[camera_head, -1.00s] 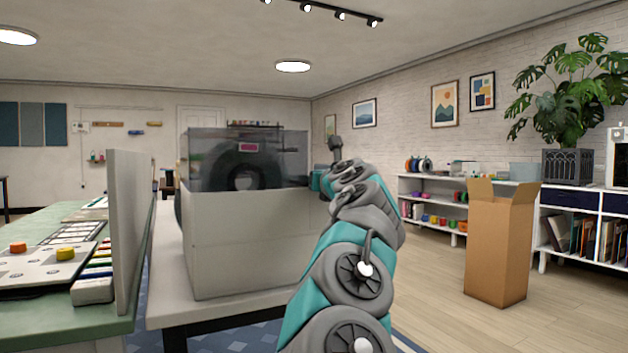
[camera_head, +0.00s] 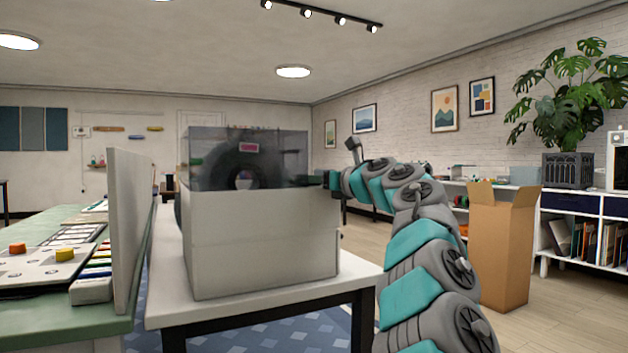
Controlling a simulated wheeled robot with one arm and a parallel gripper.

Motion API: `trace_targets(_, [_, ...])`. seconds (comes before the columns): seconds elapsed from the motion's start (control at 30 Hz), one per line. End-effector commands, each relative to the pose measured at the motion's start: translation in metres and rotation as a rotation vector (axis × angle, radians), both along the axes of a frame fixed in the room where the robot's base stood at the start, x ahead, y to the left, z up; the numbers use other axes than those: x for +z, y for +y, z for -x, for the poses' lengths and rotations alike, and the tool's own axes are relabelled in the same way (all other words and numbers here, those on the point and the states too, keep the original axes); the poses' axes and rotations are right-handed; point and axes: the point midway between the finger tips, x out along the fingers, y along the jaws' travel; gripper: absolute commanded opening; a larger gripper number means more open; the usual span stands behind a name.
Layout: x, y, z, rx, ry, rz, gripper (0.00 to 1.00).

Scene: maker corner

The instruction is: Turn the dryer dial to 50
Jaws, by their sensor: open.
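The dryer (camera_head: 262,235) is a large pale box with a clear smoky lid (camera_head: 205,160) on a white table. A dark spool shows through the lid, with a small pink label in front of it. No dial can be made out on the faces toward me, and the dryer's far side is hidden. My gripper (camera_head: 328,179) is at the upper right edge of the dryer, pointing left. It is small and partly hidden, and nothing is seen held in it. I cannot tell whether it touches the dryer.
The white table (camera_head: 345,283) has bare room right of the dryer. An upright pale panel (camera_head: 130,230) and a green workbench (camera_head: 118,325) stand at left. An open cardboard box (camera_head: 500,245) stands on the floor right of my arm. Shelves line the right wall.

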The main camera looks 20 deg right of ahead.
Motion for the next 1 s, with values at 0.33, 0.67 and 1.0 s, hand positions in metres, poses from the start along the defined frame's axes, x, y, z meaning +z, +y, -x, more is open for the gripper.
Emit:
trace_targets(0.33, [-0.002,-0.004,0.011,0.038,0.001,0.0,0.53])
trace_targets(0.67, [-0.001,-0.013,0.041,0.036,-0.001,0.0,0.53])
trace_targets(1.0, [0.016,-0.016,0.077,0.039,-0.031,-0.013,0.53])
